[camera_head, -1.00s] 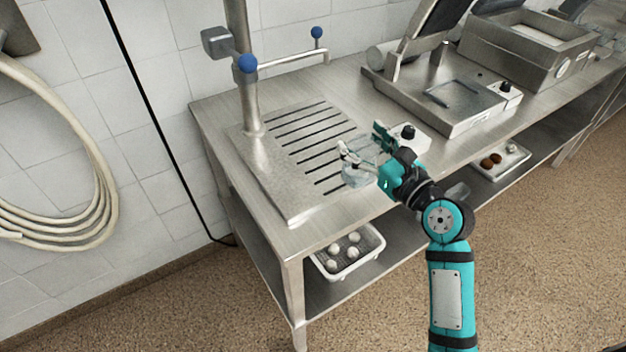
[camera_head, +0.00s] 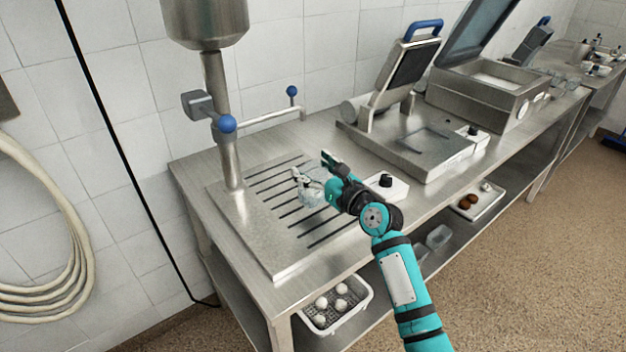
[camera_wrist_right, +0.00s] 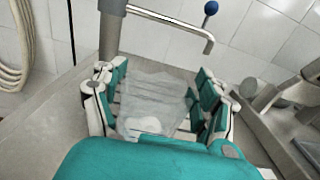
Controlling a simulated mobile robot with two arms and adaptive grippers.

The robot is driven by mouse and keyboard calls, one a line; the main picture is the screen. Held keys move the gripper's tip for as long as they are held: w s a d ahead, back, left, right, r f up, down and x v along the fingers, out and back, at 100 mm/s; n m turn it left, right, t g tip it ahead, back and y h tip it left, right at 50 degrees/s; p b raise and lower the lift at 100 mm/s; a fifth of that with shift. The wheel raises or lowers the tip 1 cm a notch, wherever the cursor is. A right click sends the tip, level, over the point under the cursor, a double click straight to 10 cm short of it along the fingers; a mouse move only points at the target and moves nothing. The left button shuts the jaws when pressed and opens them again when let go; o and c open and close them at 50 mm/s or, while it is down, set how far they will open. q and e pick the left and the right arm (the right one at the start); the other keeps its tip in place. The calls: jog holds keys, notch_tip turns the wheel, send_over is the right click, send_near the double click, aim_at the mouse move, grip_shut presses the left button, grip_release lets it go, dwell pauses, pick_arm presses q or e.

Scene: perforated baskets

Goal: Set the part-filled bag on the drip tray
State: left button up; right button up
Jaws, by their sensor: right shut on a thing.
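The part-filled bag (camera_head: 312,192) is clear, thin plastic. In the right wrist view the bag (camera_wrist_right: 152,98) hangs between my fingers, with a whitish patch low in it. My right gripper (camera_head: 312,166) is shut on the bag, with its fingers on either side of it. It is over the right part of the drip tray (camera_head: 245,222), a steel plate with dark slots set in the counter. The gap between bag and tray is hard to judge. My left gripper is not in view.
A steel column with blue-knobbed levers (camera_head: 228,124) stands at the tray's back left. A small white box with a black knob (camera_head: 386,184) is right of the gripper. A press (camera_head: 420,140) stands further right. A white basket (camera_head: 338,305) with several white balls is below. The tray's front left is clear.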

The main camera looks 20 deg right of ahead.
aim_at(314, 179)
jog(key=shift+w+f, duration=0.2)
jog(key=shift+f+b, duration=0.35)
jog(key=shift+f, duration=1.2)
jog(key=shift+s, duration=0.1)
jog(key=o, duration=1.6)
jog(key=shift+f, duration=0.15)
jog(key=shift+s, duration=0.15)
jog(key=v, duration=1.1)
jog(key=shift+s+d+r, duration=0.15)
jog(key=shift+s+r, duration=0.1)
jog(key=shift+s, duration=0.1)
